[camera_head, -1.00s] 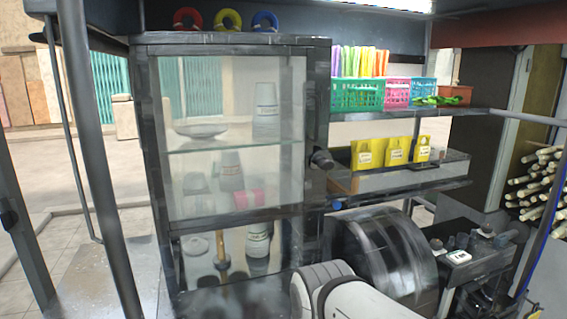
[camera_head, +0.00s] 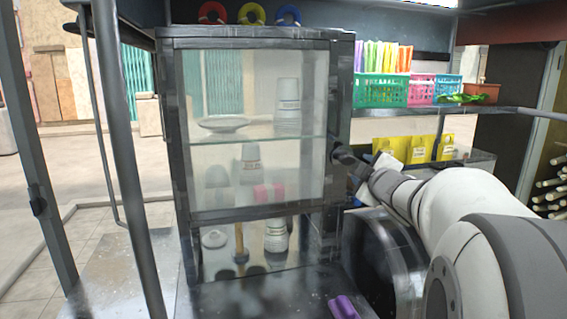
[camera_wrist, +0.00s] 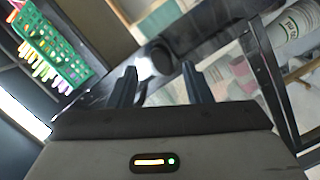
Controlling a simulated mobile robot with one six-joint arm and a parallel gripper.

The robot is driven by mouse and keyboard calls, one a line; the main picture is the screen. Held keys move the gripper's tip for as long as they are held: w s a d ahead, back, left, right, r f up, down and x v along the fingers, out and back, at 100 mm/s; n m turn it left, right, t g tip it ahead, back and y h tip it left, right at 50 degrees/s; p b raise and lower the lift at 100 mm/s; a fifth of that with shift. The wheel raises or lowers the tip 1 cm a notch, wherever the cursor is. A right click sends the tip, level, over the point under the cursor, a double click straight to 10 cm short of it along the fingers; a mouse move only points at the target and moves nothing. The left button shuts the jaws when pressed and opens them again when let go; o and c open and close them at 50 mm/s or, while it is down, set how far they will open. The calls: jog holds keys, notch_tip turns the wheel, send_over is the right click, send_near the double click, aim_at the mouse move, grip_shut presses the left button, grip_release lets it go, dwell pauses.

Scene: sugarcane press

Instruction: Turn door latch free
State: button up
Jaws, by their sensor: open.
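The glass-fronted cabinet door (camera_head: 256,190) has a dark metal frame and looks shut. Its dark round latch knob sits at the right edge of the frame, partly hidden by my gripper in the head view. In the wrist view the latch knob (camera_wrist: 155,57) is a dark round shape just ahead of the fingertips and roughly between them. My gripper (camera_head: 352,165) is at the knob's height by the door's right edge. In the wrist view my gripper (camera_wrist: 160,75) has its two dark fingers apart with nothing held. I cannot tell whether they touch the knob.
Bottles and a bowl stand behind the glass. Right of the cabinet, a shelf holds a green basket (camera_head: 381,89) and a pink basket (camera_head: 422,88). Yellow packages (camera_head: 392,148) stand below. A purple object (camera_head: 343,307) lies in front of the cabinet.

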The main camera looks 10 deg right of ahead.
aim_at(351, 161)
jog(key=shift+w+d+n+y+p, duration=0.1)
jog(key=shift+w+n+y+p, duration=0.1)
jog(key=shift+w+n+y, duration=1.25)
jog(key=shift+w+a+n+y+p, duration=0.15)
jog(key=shift+w+n+y, duration=0.65)
jog(key=shift+n+y, duration=1.25)
jog(key=shift+w+d+n+y+p, duration=0.2)
jog(key=shift+w+n+y, duration=1)
jog(key=shift+n, duration=1)
jog(key=shift+s, duration=0.1)
jog(key=shift+c, duration=0.4)
